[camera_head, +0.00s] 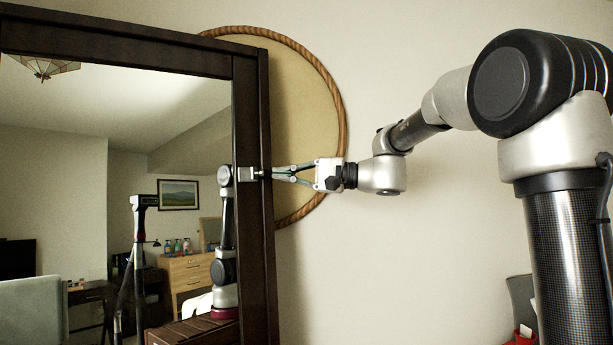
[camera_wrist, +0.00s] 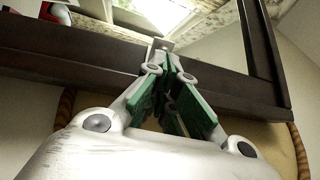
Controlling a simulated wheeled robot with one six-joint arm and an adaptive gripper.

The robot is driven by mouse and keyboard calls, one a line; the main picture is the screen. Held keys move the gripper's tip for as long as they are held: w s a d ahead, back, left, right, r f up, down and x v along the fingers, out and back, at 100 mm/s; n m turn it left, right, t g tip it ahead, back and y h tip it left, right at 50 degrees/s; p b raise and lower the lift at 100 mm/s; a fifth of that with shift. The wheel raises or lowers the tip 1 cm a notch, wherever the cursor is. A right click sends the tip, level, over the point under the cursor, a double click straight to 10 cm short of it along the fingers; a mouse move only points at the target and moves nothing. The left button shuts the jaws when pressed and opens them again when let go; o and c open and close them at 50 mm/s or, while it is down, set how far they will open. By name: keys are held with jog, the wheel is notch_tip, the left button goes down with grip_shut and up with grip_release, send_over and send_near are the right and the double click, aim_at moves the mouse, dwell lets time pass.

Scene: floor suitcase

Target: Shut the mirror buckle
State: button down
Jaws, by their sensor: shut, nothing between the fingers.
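The mirror (camera_head: 120,130) stands at the left in the head view, with a thick dark wooden frame (camera_head: 253,110). A small silver buckle (camera_head: 246,174) sits on the frame's right upright, at mid-height. My gripper (camera_head: 274,174) reaches in from the right, with its fingertips at the outer edge of that upright, close to the buckle. Its fingers are shut and hold nothing. In the wrist view the fingers (camera_wrist: 166,52) converge on a small pale metal piece (camera_wrist: 161,43) at the dark frame. Whether they touch it, I cannot tell.
A round rope-edged panel (camera_head: 310,120) hangs on the wall behind the frame. The wall below my arm is clear. The mirror reflects a room with a dresser, a picture and part of my arm. A red item (camera_head: 521,335) shows at the lower right.

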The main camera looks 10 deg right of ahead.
aim_at(255, 174)
jog(key=shift+x, duration=0.95)
jog(key=shift+s+a+m+t+h, duration=0.2)
jog(key=shift+m+t+h, duration=0.1)
jog(key=shift+m+t, duration=0.25)
jog(key=shift+s+a+m+t+h, duration=0.15)
jog(key=shift+s+m+t+h, duration=0.15)
jog(key=shift+t, duration=0.45)
jog(key=m+t+h, duration=0.1)
jog(key=s+a+m+t+h, duration=0.1)
jog(key=t, duration=0.1)
jog(key=a+m+t+h, duration=0.1)
jog(key=m+t+h, duration=0.1)
jog(key=shift+s+a+r, duration=0.1)
jog(key=shift+s, duration=0.1)
jog(key=shift+a, duration=1.2)
